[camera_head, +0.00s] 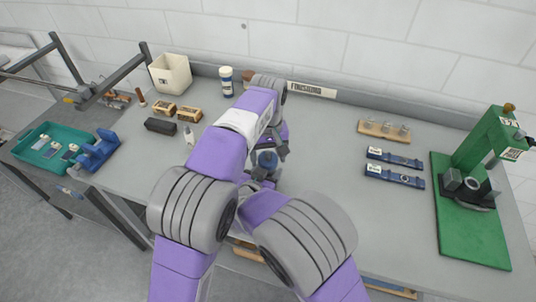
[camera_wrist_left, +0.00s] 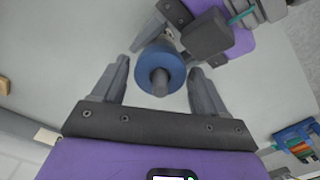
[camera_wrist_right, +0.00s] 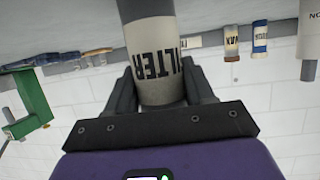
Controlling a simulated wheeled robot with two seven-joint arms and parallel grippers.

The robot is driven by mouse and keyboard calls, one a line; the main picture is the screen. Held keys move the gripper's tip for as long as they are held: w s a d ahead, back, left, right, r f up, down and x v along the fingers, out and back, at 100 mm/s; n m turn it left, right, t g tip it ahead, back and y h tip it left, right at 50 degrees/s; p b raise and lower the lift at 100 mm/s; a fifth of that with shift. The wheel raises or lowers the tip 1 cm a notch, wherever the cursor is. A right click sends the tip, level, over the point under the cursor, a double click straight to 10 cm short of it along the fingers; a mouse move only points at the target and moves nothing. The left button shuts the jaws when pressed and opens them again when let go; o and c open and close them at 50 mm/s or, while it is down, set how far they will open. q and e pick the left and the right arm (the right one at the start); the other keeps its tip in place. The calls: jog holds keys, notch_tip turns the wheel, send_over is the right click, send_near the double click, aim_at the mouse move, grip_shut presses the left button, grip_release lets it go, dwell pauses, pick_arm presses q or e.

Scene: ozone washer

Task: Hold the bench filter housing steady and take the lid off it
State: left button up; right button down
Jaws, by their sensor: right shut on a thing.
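The filter housing (camera_wrist_right: 150,28) is a pale cylinder with a grey upper part and a dark FILTER label, filling the middle of the right wrist view. My right gripper (camera_wrist_right: 160,82) is shut around its labelled body. The round blue lid (camera_wrist_left: 160,68) with a grey centre knob faces the left wrist camera, on top of the housing. My left gripper (camera_wrist_left: 158,72) is open, with one finger on each side of the lid and a small gap visible at both. The housing is mostly hidden in the head view.
A green press (camera_head: 472,200) stands at the right, with two blue tools (camera_head: 395,158) beside it. A teal tray (camera_head: 48,147), blue rack (camera_head: 97,150), small boxes (camera_head: 188,114) and a cream bin (camera_head: 170,73) are at the left.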

pick_arm(q)
jog(key=shift+o, duration=0.6)
jog(key=shift+r, duration=0.1)
jog(key=shift+r, duration=2.2)
jog(key=m, duration=0.1)
jog(key=r+m, duration=0.1)
jog(key=m, duration=0.3)
jog(key=shift+r, duration=0.35)
jog(key=m, duration=0.1)
jog(key=r+m, duration=0.1)
jog(key=m, duration=0.3)
jog(key=shift+r, duration=0.3)
jog(key=shift+f, duration=3.95)
